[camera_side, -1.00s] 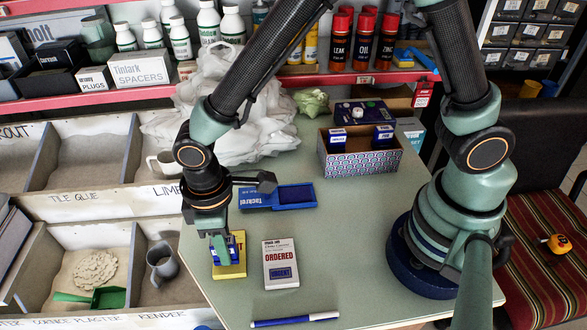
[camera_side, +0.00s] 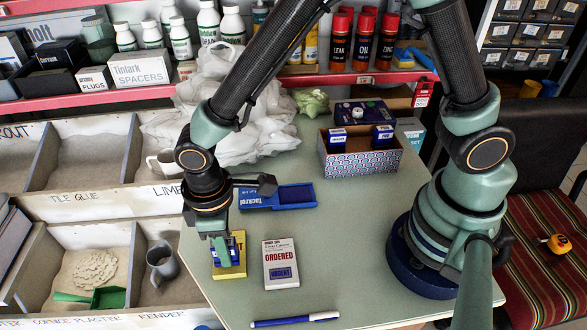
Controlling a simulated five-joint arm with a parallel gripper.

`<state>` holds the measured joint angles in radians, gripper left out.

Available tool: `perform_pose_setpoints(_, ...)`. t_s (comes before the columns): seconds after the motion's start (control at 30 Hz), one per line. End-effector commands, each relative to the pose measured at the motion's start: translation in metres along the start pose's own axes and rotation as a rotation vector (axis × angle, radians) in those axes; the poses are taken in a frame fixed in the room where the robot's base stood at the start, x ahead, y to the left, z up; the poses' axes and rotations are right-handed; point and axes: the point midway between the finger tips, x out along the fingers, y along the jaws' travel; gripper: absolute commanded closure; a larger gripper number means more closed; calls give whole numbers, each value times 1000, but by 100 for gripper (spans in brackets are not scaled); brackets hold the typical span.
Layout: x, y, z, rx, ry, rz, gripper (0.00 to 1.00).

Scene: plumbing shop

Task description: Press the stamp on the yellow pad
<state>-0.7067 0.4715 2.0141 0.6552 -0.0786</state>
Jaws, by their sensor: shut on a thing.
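The yellow pad (camera_side: 239,269) lies on the table near its left edge. My gripper (camera_side: 221,250) points down over the pad and is shut on a blue stamp (camera_side: 216,261). The stamp is at the pad, mostly hidden by my fingers. I cannot tell whether its underside touches the pad.
A card marked ORDERED (camera_side: 281,262) lies right of the pad. A blue ink tray (camera_side: 285,197) lies behind it. A patterned box (camera_side: 362,164) with more stamps stands further back. A marker (camera_side: 295,320) lies at the front. The table's middle is clear.

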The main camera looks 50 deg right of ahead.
Motion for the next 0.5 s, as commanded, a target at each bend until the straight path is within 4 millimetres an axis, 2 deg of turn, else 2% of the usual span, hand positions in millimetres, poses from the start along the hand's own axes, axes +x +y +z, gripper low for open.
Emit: perform_pose_setpoints(0.5,6,0,0,0,0,0,100)
